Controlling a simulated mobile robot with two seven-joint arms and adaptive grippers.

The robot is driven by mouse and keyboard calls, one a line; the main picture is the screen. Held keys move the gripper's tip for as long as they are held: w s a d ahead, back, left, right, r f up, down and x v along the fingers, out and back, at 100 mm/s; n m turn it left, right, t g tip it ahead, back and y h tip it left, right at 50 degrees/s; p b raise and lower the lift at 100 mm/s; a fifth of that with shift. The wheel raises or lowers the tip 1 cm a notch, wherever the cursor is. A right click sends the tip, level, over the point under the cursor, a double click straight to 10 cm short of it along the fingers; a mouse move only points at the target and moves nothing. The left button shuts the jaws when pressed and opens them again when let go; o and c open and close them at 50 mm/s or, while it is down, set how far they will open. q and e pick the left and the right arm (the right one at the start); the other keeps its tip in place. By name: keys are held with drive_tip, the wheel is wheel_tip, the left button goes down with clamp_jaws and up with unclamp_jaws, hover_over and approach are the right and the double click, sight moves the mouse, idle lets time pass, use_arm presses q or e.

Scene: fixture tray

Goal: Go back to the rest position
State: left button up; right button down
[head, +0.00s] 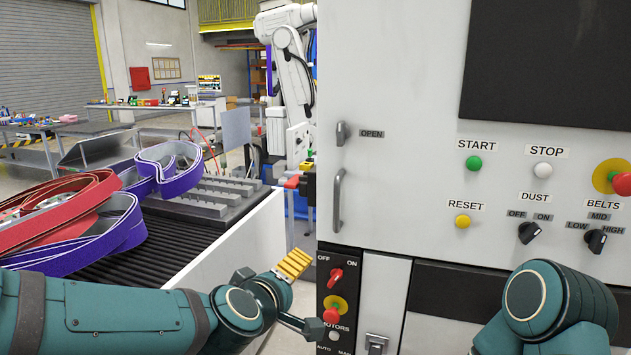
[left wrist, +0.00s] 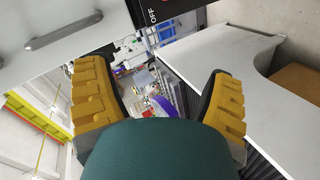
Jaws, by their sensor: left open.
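My left gripper (head: 294,264) shows its yellow finger pads in front of the machine's left edge, to the right of the conveyor. In the left wrist view the left gripper (left wrist: 158,92) has its two yellow fingers wide apart with nothing between them. My left arm reaches in from the lower left in the head view. My right arm shows at the lower right, in front of the machine, but its gripper is outside the picture.
A grey machine cabinet (head: 400,200) with buttons, knobs and a door handle (head: 338,201) fills the right side. A conveyor (head: 180,238) on the left carries red belts (head: 70,215) and purple belts (head: 178,178) beside a grey fixture tray (head: 213,194). A white robot arm (head: 292,75) stands behind.

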use_arm(q)
wheel_tip(320, 180, down, 13)
drive_tip(key=a+m+g, duration=0.2)
drive_tip(key=g, duration=0.1)
drive_tip(key=s+a+f+m+g, duration=0.1)
drive_tip(key=s+f+m+g, duration=0.1)
drive_tip(key=s+f, duration=0.3)
drive_tip(key=s+a+f+m+g, duration=0.1)
drive_tip(key=s+f, duration=0.5)
drive_tip(key=f, duration=0.7)
drive_tip(key=s+a+f+m+g, duration=0.1)
drive_tip(key=s+f+m+g, duration=0.2)
drive_tip(key=f, duration=0.6)
drive_tip(key=s+g, duration=0.2)
drive_tip(key=s, duration=0.1)
drive_tip(key=shift+f, duration=0.2)
drive_tip(key=c, duration=0.6)
drive_tip(key=shift+c, duration=0.2)
